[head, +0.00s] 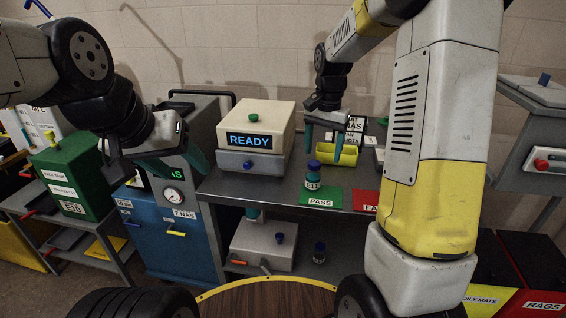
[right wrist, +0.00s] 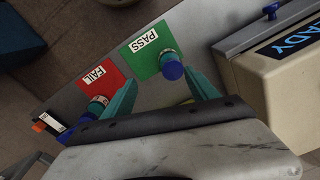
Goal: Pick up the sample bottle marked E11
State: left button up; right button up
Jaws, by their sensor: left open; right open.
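A sample bottle with a blue cap (head: 313,174) stands upright on the green PASS mat (head: 318,196); its label is too small to read. In the right wrist view its cap (right wrist: 172,70) shows near my fingertips. A second bottle (right wrist: 97,105) is on the red FAIL mat (right wrist: 101,72), partly behind a finger; my right arm hides it in the head view. No E11 mark is legible. My right gripper (head: 323,146) is open and empty above and behind the PASS bottle. My left gripper (head: 180,170) is open and empty at left.
A beige READY machine (head: 256,135) stands on the bench left of the PASS mat. A yellow bin (head: 345,153) is behind the mat, close to my right fingers. A blue cabinet with a gauge (head: 173,194) and a green tank (head: 68,178) stand at left.

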aim_at(314, 172)
jog(key=shift+w+a+f, duration=0.3)
jog(key=shift+w+f, duration=0.2)
jog(key=shift+w+a+f, duration=0.3)
jog(key=shift+w+f, duration=0.15)
jog(key=shift+w, duration=0.05)
jog(key=f, duration=0.7)
jog(key=shift+a+f, duration=0.2)
jog(key=shift+f, duration=0.1)
jog(key=c, duration=1.4)
jog(key=shift+r, duration=0.1)
jog(key=shift+c, duration=0.2)
